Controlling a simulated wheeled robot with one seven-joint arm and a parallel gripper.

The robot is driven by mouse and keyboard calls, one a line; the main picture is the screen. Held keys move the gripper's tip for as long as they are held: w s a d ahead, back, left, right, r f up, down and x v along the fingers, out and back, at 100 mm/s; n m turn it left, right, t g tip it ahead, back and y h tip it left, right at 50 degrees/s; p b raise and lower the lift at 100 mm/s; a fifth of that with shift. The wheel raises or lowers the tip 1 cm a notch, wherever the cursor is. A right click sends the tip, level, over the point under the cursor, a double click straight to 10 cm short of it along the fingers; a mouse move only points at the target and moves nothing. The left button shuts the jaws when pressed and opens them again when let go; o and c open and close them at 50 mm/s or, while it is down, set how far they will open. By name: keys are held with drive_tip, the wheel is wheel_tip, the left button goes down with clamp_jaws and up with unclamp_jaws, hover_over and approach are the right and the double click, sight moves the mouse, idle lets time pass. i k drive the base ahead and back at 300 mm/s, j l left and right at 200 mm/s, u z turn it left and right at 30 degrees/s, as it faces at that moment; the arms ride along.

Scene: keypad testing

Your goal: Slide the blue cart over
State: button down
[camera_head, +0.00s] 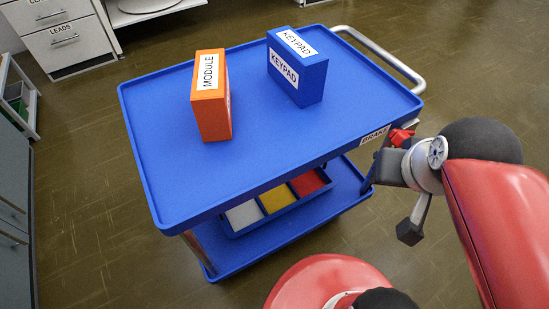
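The blue cart (165,140) stands in the middle of the head view, with a raised-rim top tray, a lower shelf (230,262) and a pale push handle (385,60) at its far right end. A "BRAKE" label (374,135) and a small red part (400,137) are at its right near corner. My gripper (392,200) is beside that corner, outside the tray rim and lower than the label. It is seen at an angle and partly overlaps the cart's side. I cannot tell whether it touches the cart or how far its fingers are apart.
An orange "MODULE" box (211,108) and a blue "KEYPAD" box (300,75) stand on the top tray. Grey, yellow and red bins (275,198) sit on the lower shelf. Drawers (65,48) are at back left, cabinets (14,220) at left. Floor shows around the cart.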

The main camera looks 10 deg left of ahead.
sight(188, 181)
drive_tip(key=i+l, duration=0.15)
drive_tip(key=l, duration=0.3)
drive_tip(key=i+l+u, duration=0.1)
drive_tip(key=l, duration=0.35)
drive_tip(key=i+l, duration=0.15)
drive_tip(key=l, duration=0.3)
drive_tip(key=i+l+u, duration=0.1)
drive_tip(key=l, duration=0.35)
drive_tip(key=i, duration=0.45)
drive_tip(key=j, duration=0.05)
